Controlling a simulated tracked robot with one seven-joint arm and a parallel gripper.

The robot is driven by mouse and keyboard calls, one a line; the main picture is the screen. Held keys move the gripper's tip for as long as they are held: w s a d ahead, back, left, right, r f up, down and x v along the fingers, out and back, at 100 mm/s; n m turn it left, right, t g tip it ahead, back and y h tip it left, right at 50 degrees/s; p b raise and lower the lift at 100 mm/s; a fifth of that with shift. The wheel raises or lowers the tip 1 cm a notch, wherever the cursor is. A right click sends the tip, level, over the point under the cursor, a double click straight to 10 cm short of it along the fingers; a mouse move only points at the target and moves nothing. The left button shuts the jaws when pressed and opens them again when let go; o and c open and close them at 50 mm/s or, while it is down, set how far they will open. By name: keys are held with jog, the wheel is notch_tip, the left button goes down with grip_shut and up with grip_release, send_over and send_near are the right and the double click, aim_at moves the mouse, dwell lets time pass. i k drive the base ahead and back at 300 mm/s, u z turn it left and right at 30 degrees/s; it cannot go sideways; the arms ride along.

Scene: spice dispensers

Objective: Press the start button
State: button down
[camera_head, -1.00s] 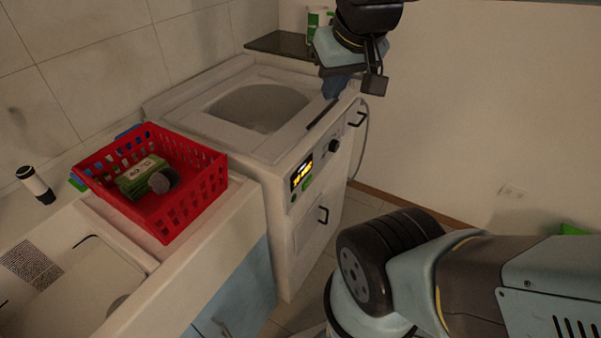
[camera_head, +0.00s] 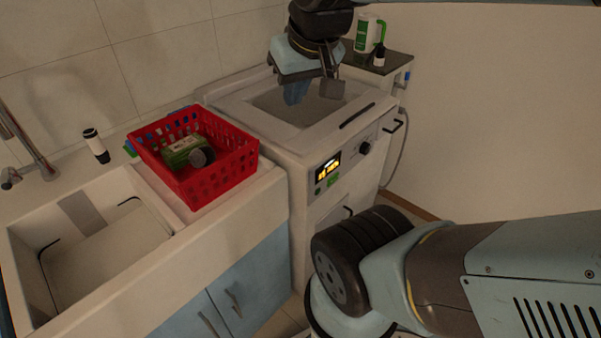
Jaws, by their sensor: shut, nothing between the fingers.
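A white machine (camera_head: 292,140) stands right of the sink counter, with a front control panel. The panel carries a lit yellow display (camera_head: 328,168), a small green button (camera_head: 333,181) below it, a small dark round control (camera_head: 318,191) at lower left and a dark knob (camera_head: 365,148) to the right. No start label is legible. My gripper (camera_head: 296,94) points down above the opening in the machine's top, behind and above the panel. Its blue fingers are shut and empty, apart from the panel.
A red basket (camera_head: 208,185) with a green-labelled item (camera_head: 183,151) stands left of the machine. A sink (camera_head: 75,218) is further left. A green-and-white jug (camera_head: 364,34) and a small bottle (camera_head: 379,54) stand on a dark surface behind. My arm crosses the lower right.

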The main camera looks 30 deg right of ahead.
aim_at(334, 178)
jog(key=u, duration=0.25)
jog(key=k, duration=1.85)
jog(key=z, duration=1.35)
jog(key=i, duration=1)
jog(key=u, duration=0.1)
